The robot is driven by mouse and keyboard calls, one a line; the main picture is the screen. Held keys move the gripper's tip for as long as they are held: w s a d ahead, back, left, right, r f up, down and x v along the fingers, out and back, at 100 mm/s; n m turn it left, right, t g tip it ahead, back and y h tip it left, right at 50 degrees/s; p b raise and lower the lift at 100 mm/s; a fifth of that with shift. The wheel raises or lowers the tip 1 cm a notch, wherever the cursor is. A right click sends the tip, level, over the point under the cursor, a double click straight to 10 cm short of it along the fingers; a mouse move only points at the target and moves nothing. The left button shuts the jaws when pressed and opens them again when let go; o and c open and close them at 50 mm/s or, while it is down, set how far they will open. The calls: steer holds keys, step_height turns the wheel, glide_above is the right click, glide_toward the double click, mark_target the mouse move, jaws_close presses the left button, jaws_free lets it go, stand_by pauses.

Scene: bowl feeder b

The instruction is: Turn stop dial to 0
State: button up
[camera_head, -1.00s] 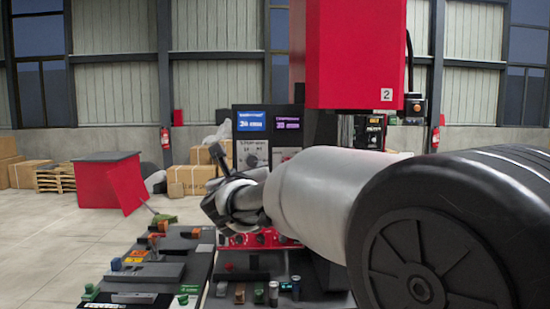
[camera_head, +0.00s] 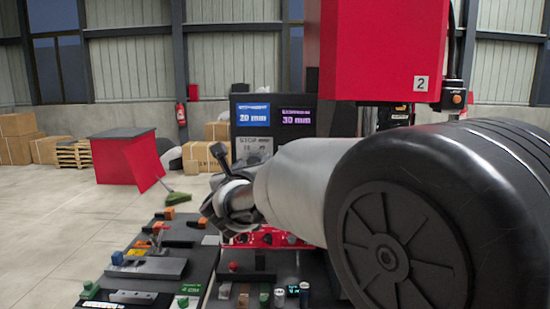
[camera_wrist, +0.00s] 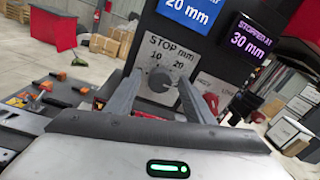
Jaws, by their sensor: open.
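The stop dial (camera_wrist: 158,84) is a round grey knob on a light plate (camera_wrist: 152,50) lettered "STOP mm", with 10 and 20 marked above it in the wrist view. My gripper (camera_wrist: 160,76) is open, with one finger on each side of the dial in the picture. I cannot tell whether the fingers touch it. The knob's pointer direction is unclear. In the head view my gripper (camera_head: 219,162) is left of the plate (camera_head: 256,146), and my arm partly hides the plate. The blue screen (camera_head: 252,115) reads 20 mm.
A purple-lettered screen (camera_head: 298,116) reads 30 mm, apparently "stopped at". A large red housing (camera_head: 375,50) stands above my arm. Dark benches (camera_head: 160,268) with small coloured parts and levers lie below. Open floor is at the left.

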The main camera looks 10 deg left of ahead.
steer(key=c, duration=1)
steer(key=shift+c, duration=0.2)
